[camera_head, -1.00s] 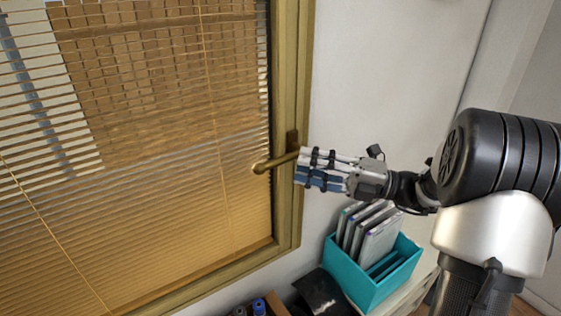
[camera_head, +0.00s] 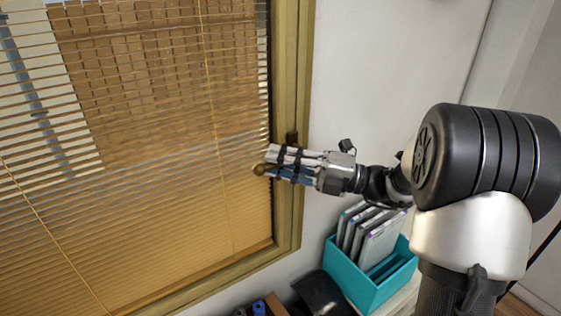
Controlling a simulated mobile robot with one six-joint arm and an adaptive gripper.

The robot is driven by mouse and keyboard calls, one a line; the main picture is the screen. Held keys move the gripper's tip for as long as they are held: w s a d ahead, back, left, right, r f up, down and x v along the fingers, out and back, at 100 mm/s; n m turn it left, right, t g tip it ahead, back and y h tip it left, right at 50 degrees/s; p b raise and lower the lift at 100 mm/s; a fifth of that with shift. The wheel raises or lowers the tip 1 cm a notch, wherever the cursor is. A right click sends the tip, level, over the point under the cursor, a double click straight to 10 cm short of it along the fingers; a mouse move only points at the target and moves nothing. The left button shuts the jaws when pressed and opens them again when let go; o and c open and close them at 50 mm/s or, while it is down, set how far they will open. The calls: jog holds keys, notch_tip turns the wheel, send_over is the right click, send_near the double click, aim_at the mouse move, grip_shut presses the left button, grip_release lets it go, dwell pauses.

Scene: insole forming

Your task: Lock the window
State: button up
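The window (camera_head: 291,70) has a yellow-brown frame and fills the left of the head view. Its brass handle (camera_head: 258,170) lies roughly level, with the rounded end pointing left over the blinds. My gripper (camera_head: 268,163) reaches in from the right, with its fingers across the handle's length and their tips near the rounded end. The fingers hide most of the lever; only the end and part of the mount (camera_head: 292,137) show. I cannot tell whether the fingers touch the handle or are closed on it.
Slatted blinds (camera_head: 150,180) hang over the window. Below my arm stands a teal box (camera_head: 352,276) with several upright cases (camera_head: 378,242). A dark object (camera_head: 322,293) lies beside it. The wall right of the frame is bare.

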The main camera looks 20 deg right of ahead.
grip_shut()
